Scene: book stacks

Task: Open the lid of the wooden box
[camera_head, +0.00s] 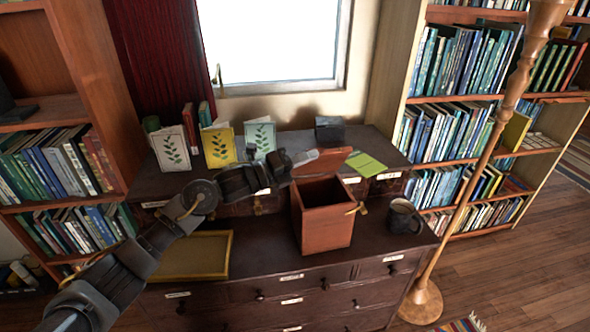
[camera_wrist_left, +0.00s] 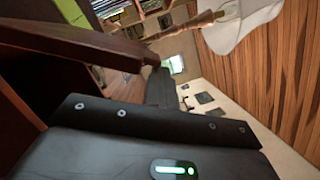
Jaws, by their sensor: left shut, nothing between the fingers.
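The reddish wooden box (camera_head: 325,222) stands on the dark dresser, with its dark inside showing from above. Its lid (camera_head: 328,161) is raised and leans back at the rear of the box. A brass clasp (camera_head: 354,209) is on the box's right side. My left gripper (camera_head: 308,157) is shut and empty, at the upper left of the lid; I cannot tell if it touches it. In the left wrist view, a reddish wooden slab, likely the lid (camera_wrist_left: 80,42), crosses the upper left close to the gripper. My right gripper is not in view.
A mug (camera_head: 404,217) stands right of the box. A yellow-framed tray (camera_head: 195,256) lies to its left. Plant-print cards (camera_head: 218,146), a green note (camera_head: 366,164) and a dark block (camera_head: 329,130) are behind. A wooden lamp pole (camera_head: 470,190) rises at the right.

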